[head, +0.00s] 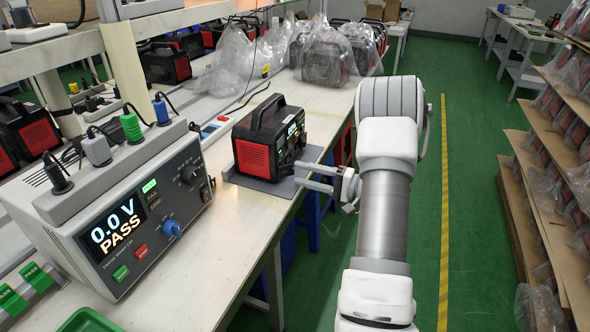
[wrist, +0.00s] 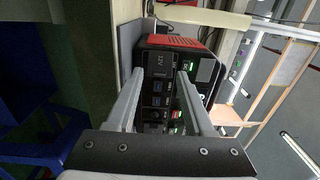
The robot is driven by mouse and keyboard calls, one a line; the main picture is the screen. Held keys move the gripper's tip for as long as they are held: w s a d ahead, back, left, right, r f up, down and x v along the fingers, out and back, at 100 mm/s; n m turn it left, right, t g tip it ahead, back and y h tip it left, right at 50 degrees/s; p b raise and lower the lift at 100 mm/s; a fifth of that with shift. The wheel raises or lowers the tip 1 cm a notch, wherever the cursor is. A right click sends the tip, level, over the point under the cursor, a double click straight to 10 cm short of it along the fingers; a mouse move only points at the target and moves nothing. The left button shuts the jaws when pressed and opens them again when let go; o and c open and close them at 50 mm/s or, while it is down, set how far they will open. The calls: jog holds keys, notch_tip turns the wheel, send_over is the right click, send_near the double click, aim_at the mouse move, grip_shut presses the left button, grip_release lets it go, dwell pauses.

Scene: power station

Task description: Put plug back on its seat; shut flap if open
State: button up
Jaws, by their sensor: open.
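The power station (head: 270,140), a black and red box with a carry handle, stands on a grey plate (head: 285,186) on the bench. Its front panel (wrist: 170,75) shows sideways in the wrist view, with a dark square marked 12V (wrist: 160,61), sockets and green lights. I cannot tell whether a flap is open. My gripper (head: 299,174) is open in front of the panel; its fingers frame part of it in the wrist view (wrist: 159,82), with no plug visible between them. Black (head: 57,176), grey (head: 97,149), green (head: 130,126) and blue (head: 161,109) plugs stand on the tester's ledge.
The tester (head: 120,220) at left reads 0.0 V and PASS. Bagged units (head: 325,55) stand farther along the bench. A shelf upright (head: 130,85) rises behind the tester. The green aisle floor (head: 465,200) is clear; racks (head: 550,170) line the right.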

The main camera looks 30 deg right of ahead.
jog(key=p+v, duration=0.2)
jog(key=v, duration=1.2)
jog(key=shift+p, duration=0.35)
